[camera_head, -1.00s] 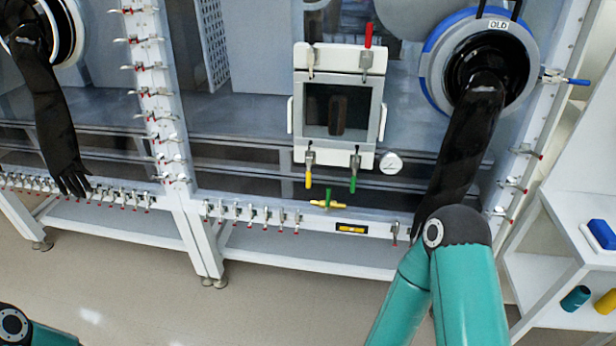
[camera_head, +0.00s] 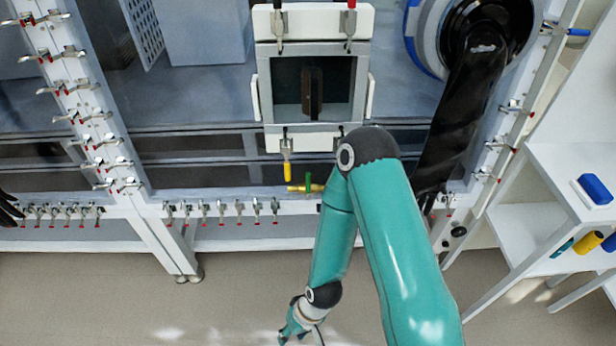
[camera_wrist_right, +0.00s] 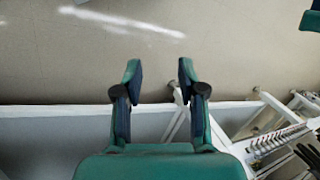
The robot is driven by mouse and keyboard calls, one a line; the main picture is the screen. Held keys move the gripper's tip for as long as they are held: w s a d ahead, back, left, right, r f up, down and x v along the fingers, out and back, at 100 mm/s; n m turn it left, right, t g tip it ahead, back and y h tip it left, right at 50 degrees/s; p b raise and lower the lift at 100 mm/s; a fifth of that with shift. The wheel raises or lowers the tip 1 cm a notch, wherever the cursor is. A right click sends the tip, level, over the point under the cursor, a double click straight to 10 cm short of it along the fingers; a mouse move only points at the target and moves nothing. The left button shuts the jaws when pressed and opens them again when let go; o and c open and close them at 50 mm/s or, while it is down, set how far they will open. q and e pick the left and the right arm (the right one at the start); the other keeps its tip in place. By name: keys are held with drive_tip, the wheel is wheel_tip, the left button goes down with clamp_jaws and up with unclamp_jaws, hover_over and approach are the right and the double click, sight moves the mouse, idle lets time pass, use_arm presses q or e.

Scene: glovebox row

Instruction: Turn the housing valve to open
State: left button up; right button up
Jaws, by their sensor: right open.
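A small brass valve with a green handle (camera_head: 306,186) sits on the lower front rail of the glovebox housing in the head view. Its yellow body lies level, and the green handle appears to stand upright across it. My right arm partly covers the area just right of it. My right gripper (camera_head: 298,332) hangs low over the floor, well below the valve and apart from it. In the right wrist view the right gripper (camera_wrist_right: 159,72) has its two fingers spread with nothing between them. The valve is not clear in that view. My left gripper is not in view.
A framed hatch (camera_head: 313,88) with toggle clamps is above the valve. A black glove (camera_head: 462,115) hangs from the port at right. Clamps (camera_head: 222,210) line the rail to the left. A white shelf (camera_head: 570,165) stands at right. The floor (camera_head: 100,300) is open.

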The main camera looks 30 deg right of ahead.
drive_tip(key=w+d+r+t+h+b, duration=0.2)
drive_tip(key=w+d+t+b, duration=0.25)
drive_tip(key=w+b, duration=0.5)
drive_tip(key=w+d+r+t+h+b, duration=0.1)
drive_tip(key=w+d+r+t+b, duration=0.15)
drive_tip(key=w+t+b, duration=0.45)
drive_tip(key=m+t+h+b, duration=0.2)
drive_tip(key=t+h+b, duration=0.4)
drive_tip(key=b, duration=0.8)
approach(309, 181)
drive_tip(key=shift+g+h, duration=0.55)
drive_tip(key=shift+h, duration=0.05)
drive_tip(key=x, duration=0.3)
drive_tip(key=b+x, duration=0.1)
drive_tip(key=x, duration=0.5)
drive_tip(key=shift+w+a+r+b, duration=0.15)
drive_tip(key=shift+a+r+b, duration=0.15)
drive_tip(key=shift+a+b, duration=0.1)
drive_tip(key=shift+x, duration=0.8)
clamp_jaws()
